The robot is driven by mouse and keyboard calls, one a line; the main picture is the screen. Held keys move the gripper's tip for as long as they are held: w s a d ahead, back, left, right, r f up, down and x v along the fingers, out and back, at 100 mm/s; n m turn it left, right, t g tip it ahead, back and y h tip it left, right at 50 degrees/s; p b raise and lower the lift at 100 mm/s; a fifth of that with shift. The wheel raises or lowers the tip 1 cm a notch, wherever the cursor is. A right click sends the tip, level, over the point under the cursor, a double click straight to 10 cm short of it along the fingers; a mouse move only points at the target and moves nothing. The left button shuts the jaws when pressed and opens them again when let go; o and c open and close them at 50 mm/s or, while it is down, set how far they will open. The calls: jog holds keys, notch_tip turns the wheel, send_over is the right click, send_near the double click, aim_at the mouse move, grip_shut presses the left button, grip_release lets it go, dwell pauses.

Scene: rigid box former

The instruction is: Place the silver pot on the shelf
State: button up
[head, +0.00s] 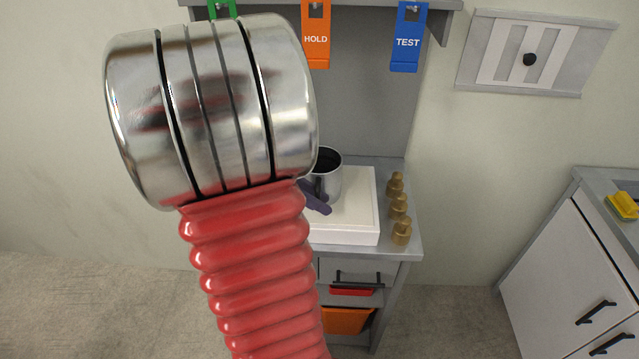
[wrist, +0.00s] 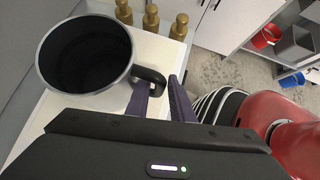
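The silver pot (head: 328,178) stands upright on a white block (head: 350,238) on the grey counter. In the wrist view the pot (wrist: 85,55) is open-topped with a dark inside, and its black handle (wrist: 150,75) points toward my gripper (wrist: 160,97). The two purple fingers are apart, one on each side of the handle's end; I cannot tell if either touches it. In the head view my red and silver arm hides part of the pot and block, and one purple finger shows beside the pot. A grey shelf (head: 380,3) crosses the top of the unit.
Several brass weights (head: 398,207) stand right of the block. Green, orange (head: 316,35) and blue (head: 408,38) tags hang under the shelf. A drawer with a black handle (head: 358,279) is below the counter. A white cabinet (head: 560,260) stands at the right.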

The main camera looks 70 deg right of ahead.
aim_at(329, 217)
jog(key=shift+x, duration=1.95)
jog(key=shift+c, duration=0.5)
grip_shut()
